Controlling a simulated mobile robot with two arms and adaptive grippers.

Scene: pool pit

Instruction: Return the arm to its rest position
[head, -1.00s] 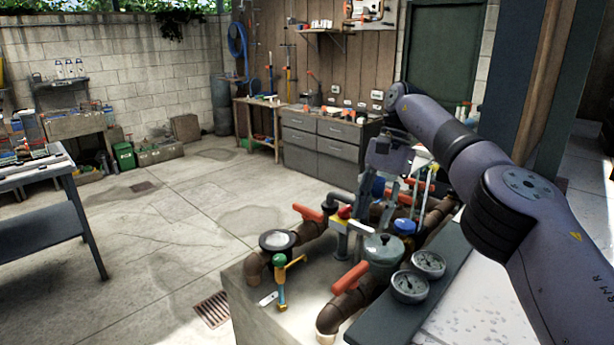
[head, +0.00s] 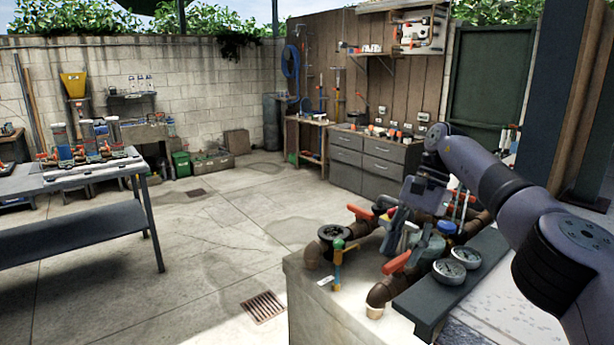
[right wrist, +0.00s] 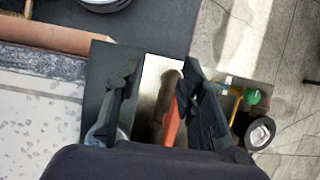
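My right arm reaches in from the right in the head view, with its forearm bent down over the pipework. My right gripper (head: 398,228) hangs in front of the brown pipes and valves on the pale block. In the right wrist view its two dark fingers (right wrist: 160,80) stand apart with no object gripped between them. A red-orange handle and brown pipe show in the gap, below the fingers. In the head view the fingertips overlap the valves, so their clearance is hard to tell. My left arm and gripper are out of view.
A metal table (head: 75,220) stands left. Open concrete floor (head: 225,235) lies between. Drawers (head: 375,165) stand behind.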

